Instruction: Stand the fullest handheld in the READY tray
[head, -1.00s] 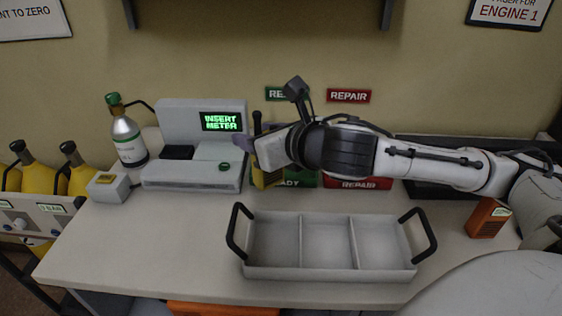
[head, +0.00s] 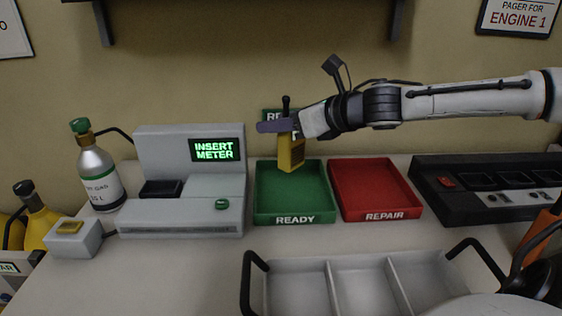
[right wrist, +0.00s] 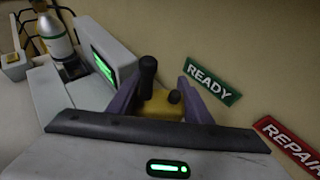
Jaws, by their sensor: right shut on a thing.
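A yellow handheld (head: 291,152) with a black antenna is held upright by my right gripper (head: 284,127), which is shut on it. It hangs over the back of the green READY tray (head: 265,205); a gap between its bottom and the tray floor cannot be judged. In the right wrist view the handheld's yellow top (right wrist: 163,104), antenna and knob show between the purple fingers (right wrist: 162,102). The READY tray looks otherwise empty.
The red REPAIR tray (head: 375,188) stands empty beside it. A grey console (head: 190,210) reading "INSERT METER" is to the left, with a gas bottle (head: 98,177). A black charger (head: 485,190) is at right; a grey three-compartment carrier (head: 300,270) stands in front.

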